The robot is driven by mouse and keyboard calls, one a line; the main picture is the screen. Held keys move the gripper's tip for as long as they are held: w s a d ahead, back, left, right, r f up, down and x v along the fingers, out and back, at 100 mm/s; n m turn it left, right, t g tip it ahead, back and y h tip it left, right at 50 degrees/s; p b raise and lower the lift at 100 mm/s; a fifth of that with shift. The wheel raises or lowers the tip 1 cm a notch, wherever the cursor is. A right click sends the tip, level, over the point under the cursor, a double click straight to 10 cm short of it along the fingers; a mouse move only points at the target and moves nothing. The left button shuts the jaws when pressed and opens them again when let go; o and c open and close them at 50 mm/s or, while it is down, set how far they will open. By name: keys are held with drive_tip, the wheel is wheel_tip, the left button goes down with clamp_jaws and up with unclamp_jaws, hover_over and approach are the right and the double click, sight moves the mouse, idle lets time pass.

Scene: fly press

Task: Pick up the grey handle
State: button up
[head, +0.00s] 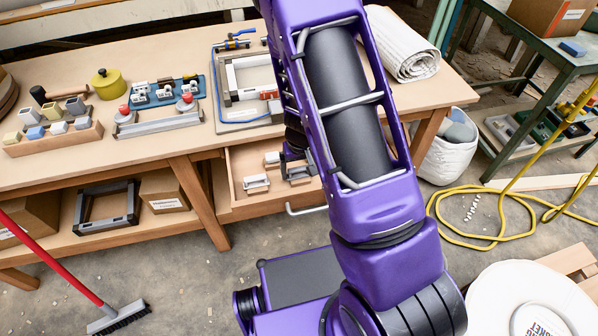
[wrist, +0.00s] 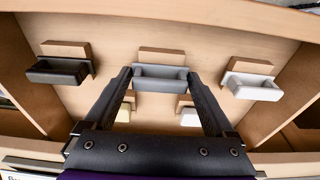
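The grey handle (wrist: 160,72) sits against a small wooden block inside an open drawer, in the middle of the wrist view. My gripper (wrist: 158,80) is open, with one finger at each end of the grey handle. I cannot tell whether the fingers touch it. In the head view, my gripper (head: 293,165) reaches down into the drawer (head: 240,165), and my arm hides part of the drawer.
A black handle (wrist: 58,71) is to the left and a white handle (wrist: 252,85) to the right. A cream handle (wrist: 105,114) and another white handle (wrist: 189,115) are partly hidden by my fingers. The workbench top (head: 185,145) overhangs the drawer.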

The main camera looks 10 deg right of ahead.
drive_tip(key=shift+c, duration=1.4)
drive_tip(key=shift+r, duration=0.1)
